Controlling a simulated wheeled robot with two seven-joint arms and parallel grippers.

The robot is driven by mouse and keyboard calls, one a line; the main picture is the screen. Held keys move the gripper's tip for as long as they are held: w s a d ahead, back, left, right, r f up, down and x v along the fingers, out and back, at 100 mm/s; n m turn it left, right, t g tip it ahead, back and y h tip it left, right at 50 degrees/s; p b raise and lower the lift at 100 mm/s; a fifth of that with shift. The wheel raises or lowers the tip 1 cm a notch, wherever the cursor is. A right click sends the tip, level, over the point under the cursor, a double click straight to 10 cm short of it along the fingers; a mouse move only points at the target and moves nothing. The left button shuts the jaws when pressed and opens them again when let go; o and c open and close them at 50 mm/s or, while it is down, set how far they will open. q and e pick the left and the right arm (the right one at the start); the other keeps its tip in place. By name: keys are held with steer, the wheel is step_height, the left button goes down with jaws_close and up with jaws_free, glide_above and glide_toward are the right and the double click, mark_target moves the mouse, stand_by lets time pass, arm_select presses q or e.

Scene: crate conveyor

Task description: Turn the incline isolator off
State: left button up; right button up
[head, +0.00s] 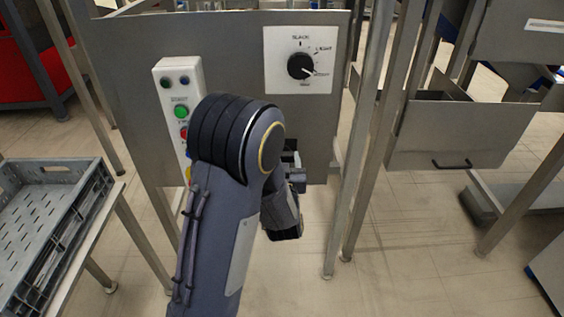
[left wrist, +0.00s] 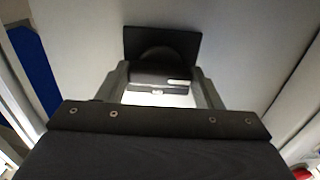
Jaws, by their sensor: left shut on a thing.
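The incline isolator (left wrist: 162,38) shows in the left wrist view as a black square plate with a rounded black knob on a grey panel. My left gripper (left wrist: 163,76) has one finger on each side of the knob and is shut on it. A small pale mark sits on the knob's front; I cannot read its position. In the head view my left arm hides the isolator and most of the left gripper. My right gripper is in neither view.
The grey panel (head: 228,50) carries a button box (head: 195,72) with green, blue and red buttons, and a dial plate (head: 325,80) with a black selector knob. A grey crate (head: 40,215) stands at left. Steel legs (head: 357,150) rise right of my arm.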

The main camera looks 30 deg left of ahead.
arm_select(q)
steer(key=o, duration=1)
steer(key=v, duration=0.8)
steer(key=shift+p, duration=0.35)
steer(key=shift+w+a+f, duration=0.1)
